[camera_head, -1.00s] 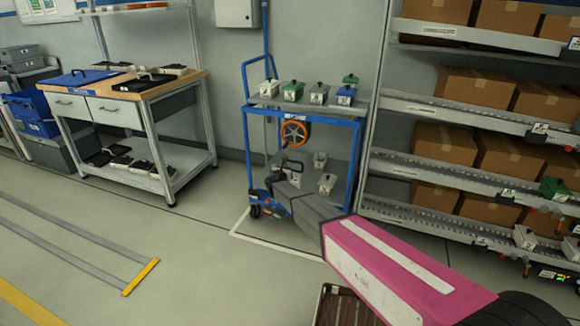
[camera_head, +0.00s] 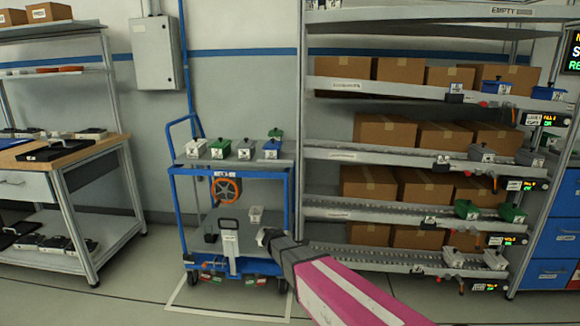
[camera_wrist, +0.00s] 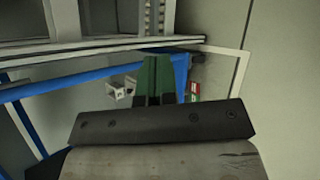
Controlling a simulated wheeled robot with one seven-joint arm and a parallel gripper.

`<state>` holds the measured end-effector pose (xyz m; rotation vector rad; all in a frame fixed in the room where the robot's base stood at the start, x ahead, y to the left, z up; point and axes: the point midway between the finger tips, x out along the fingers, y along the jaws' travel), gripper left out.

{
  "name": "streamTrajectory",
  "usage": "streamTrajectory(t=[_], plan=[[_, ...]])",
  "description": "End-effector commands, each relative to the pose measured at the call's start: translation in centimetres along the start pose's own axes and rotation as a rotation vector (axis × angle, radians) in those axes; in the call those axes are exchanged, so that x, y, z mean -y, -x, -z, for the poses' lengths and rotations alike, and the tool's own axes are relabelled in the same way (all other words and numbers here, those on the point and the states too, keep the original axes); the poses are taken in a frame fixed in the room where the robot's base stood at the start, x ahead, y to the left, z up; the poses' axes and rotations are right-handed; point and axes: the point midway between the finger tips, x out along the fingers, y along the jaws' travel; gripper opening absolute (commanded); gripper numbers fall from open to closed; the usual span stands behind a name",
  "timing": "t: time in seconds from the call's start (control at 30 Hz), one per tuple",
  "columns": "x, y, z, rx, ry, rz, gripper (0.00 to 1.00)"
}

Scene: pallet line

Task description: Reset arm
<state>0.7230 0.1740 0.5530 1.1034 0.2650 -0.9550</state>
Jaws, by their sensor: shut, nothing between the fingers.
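My arm (camera_head: 345,295) reaches in from the lower right in the head view, a magenta link with a white stripe and a dark wrist beyond it. My gripper (camera_head: 268,236) is in front of the lower right part of the blue cart (camera_head: 290,196); it looks small there. In the wrist view my gripper (camera_wrist: 158,98) shows green fingers close together, shut and empty. Behind it are a blue cart bar and the floor.
The cart carries several small white, green and blue boxes (camera_head: 245,149) and an orange wheel (camera_head: 226,189). A rack (camera_head: 345,213) with cardboard boxes stands right of it, a workbench (camera_head: 65,163) left. A grey cabinet (camera_head: 153,52) hangs on the wall. Floor (camera_head: 130,290) in front is open.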

Motion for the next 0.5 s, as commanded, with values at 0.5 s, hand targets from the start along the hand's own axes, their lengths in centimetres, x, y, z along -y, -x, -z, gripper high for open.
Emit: streamTrajectory(t=[0.5], plan=[[16.7,4.0,-19.7,0.066,-1.102,0.764,0.00]])
